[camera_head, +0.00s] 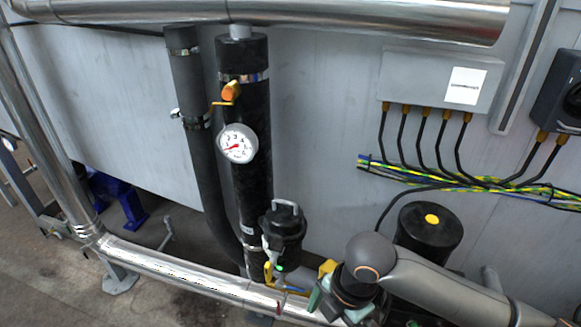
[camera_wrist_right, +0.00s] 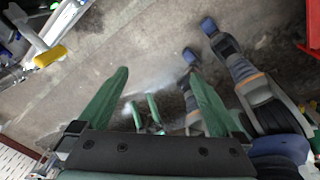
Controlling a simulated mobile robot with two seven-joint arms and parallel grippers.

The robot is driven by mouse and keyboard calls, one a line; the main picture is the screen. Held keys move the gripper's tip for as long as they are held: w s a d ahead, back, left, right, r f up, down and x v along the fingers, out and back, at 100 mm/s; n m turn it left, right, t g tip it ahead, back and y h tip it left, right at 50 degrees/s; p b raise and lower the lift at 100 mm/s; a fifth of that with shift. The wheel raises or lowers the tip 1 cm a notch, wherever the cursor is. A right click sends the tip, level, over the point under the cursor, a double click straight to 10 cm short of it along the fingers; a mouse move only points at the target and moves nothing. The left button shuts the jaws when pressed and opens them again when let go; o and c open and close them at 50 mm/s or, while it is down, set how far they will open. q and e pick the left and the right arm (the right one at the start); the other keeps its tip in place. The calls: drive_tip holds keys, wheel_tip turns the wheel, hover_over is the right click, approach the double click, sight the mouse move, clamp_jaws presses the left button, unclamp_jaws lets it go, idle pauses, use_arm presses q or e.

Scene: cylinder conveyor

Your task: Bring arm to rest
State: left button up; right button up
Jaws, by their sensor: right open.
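My right arm (camera_head: 430,285) comes in from the lower right in the head view. It bends at a rounded grey joint near the bottom, beside the black canister and the lower silver pipe. Its gripper end lies at the bottom edge, partly cut off and hidden. In the right wrist view my right gripper (camera_wrist_right: 156,85) has its two green fingers wide apart with nothing between them, above a grey floor. Farther below, two small green finger-like pieces (camera_wrist_right: 146,110) show between them; they may be my left gripper, but their state is unclear. No left arm shows in the head view.
A silver pipe (camera_head: 185,276) runs low across the front. A black vertical pipe (camera_head: 250,190) carries a round gauge (camera_head: 238,144). A black canister (camera_head: 283,238) and a black cylinder with a yellow spot (camera_head: 420,242) stand close to the arm. Cables (camera_head: 470,182) hang above.

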drive_tip(key=w+a+f+m+t+y, duration=0.2)
drive_tip(key=a+f+m+t+y, duration=0.3)
drive_tip(key=f+m, duration=0.6)
drive_tip(key=s+d+f+m+t+h, duration=0.2)
drive_tip(key=s+d+f+m, duration=0.2)
drive_tip(key=s+d+m, duration=0.1)
drive_tip(key=s+d+f+m+t+h, duration=0.2)
drive_tip(key=s+d+m, duration=0.3)
drive_tip(key=d, duration=0.5)
drive_tip(key=shift+f+m+h, duration=0.3)
drive_tip(key=shift+f+m, duration=0.6)
drive_tip(key=shift+m, duration=0.1)
